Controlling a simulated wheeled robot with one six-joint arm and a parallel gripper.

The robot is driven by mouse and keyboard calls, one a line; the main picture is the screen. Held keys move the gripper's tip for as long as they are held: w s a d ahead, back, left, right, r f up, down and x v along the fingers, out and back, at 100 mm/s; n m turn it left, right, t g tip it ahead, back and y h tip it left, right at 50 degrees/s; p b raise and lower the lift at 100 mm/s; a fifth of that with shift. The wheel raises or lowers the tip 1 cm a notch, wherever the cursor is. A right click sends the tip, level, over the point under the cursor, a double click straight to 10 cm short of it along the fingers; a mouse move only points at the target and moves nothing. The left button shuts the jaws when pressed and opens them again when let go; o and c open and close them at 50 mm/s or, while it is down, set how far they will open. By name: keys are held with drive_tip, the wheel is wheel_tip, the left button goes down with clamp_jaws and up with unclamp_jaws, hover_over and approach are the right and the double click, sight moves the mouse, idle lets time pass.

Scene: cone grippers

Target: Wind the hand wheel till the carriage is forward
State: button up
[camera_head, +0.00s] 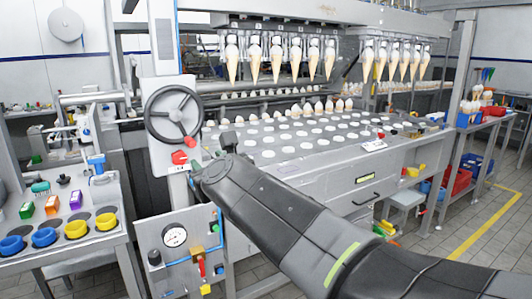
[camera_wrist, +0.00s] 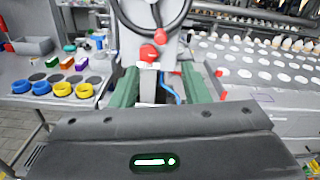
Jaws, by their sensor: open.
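The hand wheel (camera_head: 148,112) is a dark ring with spokes, mounted upright on a light grey panel. Two red knobs show at its lower right: one (camera_head: 190,142) by the rim and one (camera_head: 179,157) just below. In the wrist view the wheel (camera_wrist: 123,18) is cut off at the top, with the red knobs (camera_wrist: 149,53) between and beyond my fingers. My gripper (camera_wrist: 160,84) is open and empty, its green-padded fingers apart. In the head view my gripper (camera_head: 208,158) is just right of and below the knobs, partly hidden by my arm. Rows of cone grippers (camera_head: 275,45) hold cones above the machine; I cannot tell which part is the carriage.
A side table at left holds yellow and blue cups (camera_head: 76,229) and small coloured boxes (camera_head: 52,204). The machine's perforated bed (camera_head: 300,150) lies to the right. Open floor is at far right.

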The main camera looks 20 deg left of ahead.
sight(192, 145)
drive_tip(key=shift+s+d, duration=0.1)
idle(0.3)
drive_tip(key=w+a+n+p, duration=0.2)
drive_tip(key=w+a+n, duration=0.1)
drive_tip(key=n, duration=0.8)
drive_tip(key=w+a+n+p, duration=0.1)
drive_tip(key=w+a+n, duration=0.2)
drive_tip(key=n, duration=0.7)
drive_tip(key=w+a+n+p, duration=0.2)
drive_tip(key=a+n, duration=0.3)
drive_tip(key=n, duration=0.6)
drive_tip(key=shift+w+n+p, duration=0.3)
drive_tip(key=shift+w, duration=0.55)
clamp_jaws()
